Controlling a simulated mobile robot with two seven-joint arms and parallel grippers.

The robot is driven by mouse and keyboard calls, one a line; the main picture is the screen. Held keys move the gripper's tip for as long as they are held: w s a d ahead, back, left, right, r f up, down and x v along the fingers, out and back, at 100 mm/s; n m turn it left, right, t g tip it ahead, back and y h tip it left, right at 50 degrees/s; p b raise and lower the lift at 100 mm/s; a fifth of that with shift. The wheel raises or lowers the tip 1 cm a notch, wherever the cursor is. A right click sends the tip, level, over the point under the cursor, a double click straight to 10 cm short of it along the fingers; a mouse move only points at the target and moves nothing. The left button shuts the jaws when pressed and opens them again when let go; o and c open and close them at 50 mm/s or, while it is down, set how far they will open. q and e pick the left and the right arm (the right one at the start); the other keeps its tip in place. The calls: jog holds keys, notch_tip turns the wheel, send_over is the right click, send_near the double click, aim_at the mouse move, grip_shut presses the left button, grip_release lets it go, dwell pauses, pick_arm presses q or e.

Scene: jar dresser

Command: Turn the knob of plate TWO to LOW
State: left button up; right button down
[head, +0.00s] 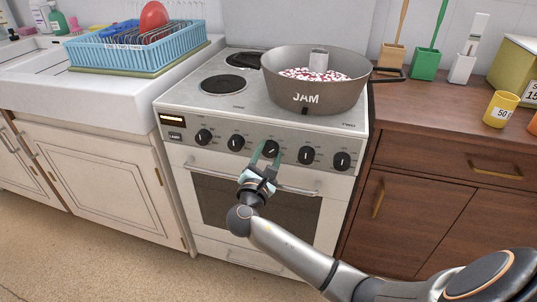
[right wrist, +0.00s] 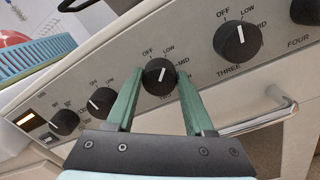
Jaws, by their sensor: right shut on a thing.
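The knob of plate TWO (head: 271,148) is a round black knob in the middle of the stove's front panel. It also shows in the right wrist view (right wrist: 159,77), with OFF, LOW and MID printed around it and its TWO label partly visible below. Its white mark points up and slightly right, about toward LOW. My right gripper (head: 265,156) has its green fingers on either side of this knob and is shut on it; the fingers also show in the right wrist view (right wrist: 160,88). My left gripper is not in view.
Knob THREE (right wrist: 237,42) is to the right, and another knob (right wrist: 100,101) is close on the left. The oven handle (head: 300,190) runs below the panel. A large JAM pot (head: 335,98) stands on the stove above. The floor (head: 90,260) at left is clear.

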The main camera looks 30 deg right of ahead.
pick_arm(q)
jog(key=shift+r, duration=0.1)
pick_arm(e)
jog(key=shift+c, duration=1.4)
grip_release()
jog(key=shift+s+a, duration=0.15)
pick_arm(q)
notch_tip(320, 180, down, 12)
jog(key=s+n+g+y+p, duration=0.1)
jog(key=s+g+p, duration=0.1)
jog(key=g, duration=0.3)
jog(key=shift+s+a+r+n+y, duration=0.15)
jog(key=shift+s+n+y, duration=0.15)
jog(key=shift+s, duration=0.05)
pick_arm(e)
jog(key=v, duration=1.2)
